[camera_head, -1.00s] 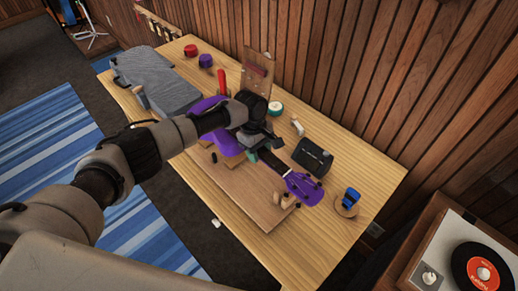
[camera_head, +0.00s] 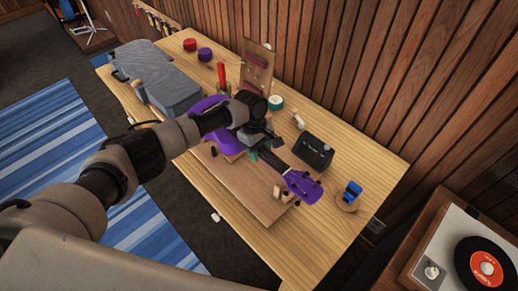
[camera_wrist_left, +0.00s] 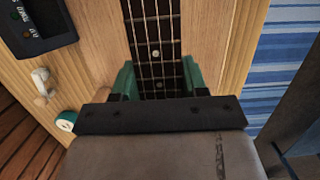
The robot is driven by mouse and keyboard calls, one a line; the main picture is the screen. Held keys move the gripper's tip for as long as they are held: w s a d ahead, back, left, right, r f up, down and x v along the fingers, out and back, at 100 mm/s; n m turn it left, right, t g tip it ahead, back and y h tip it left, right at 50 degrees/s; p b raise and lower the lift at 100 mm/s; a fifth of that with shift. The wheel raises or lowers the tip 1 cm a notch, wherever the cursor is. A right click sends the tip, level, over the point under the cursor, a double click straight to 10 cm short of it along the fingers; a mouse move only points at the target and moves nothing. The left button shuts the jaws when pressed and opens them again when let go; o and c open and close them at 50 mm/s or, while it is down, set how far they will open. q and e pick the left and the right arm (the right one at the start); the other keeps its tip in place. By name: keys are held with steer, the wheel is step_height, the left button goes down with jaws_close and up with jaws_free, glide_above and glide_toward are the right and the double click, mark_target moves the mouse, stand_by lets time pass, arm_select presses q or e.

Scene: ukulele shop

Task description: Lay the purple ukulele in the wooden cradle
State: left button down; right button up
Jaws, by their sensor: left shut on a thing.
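The purple ukulele (camera_head: 302,187) lies over the wooden cradle (camera_head: 240,192), its headstock toward the lower right and its body toward the upper left, partly behind my arm. My left gripper (camera_head: 259,149) is shut on its dark neck. The wrist view shows the fretted neck (camera_wrist_left: 157,50) between the green finger pads of this gripper (camera_wrist_left: 160,83), with the cradle's wood below. The headstock is close above the small neck support (camera_head: 284,196). Whether the neck or body touches the cradle is hard to tell. My right gripper is not in view.
The workbench (camera_head: 345,228) also holds a grey case (camera_head: 160,78), a dark box (camera_head: 313,151), a blue item (camera_head: 352,190) on a round disc, a green-and-white roll (camera_head: 276,102) and red and purple pots. A wood-panelled wall stands behind. A record player (camera_head: 475,240) is at lower right.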

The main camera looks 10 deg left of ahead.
arm_select(q)
steer(key=shift+w+a+b+x, duration=0.15)
steer(key=shift+b+x, duration=0.3)
steer(key=shift+x, duration=0.3)
steer(key=shift+w+a+b+x, duration=0.1)
steer(key=shift+b+x, duration=0.3)
steer(key=shift+x, duration=0.3)
steer(key=shift+a+b+x, duration=0.15)
steer(key=shift+b+x, duration=0.3)
steer(key=shift+x, duration=0.3)
steer(key=shift+f, duration=0.1)
steer(key=c, duration=0.5)
jaws_free()
steer(key=shift+p+v, duration=1)
steer(key=shift+p, duration=0.2)
steer(key=shift+s+d, duration=0.1)
steer(key=shift+d, duration=0.15)
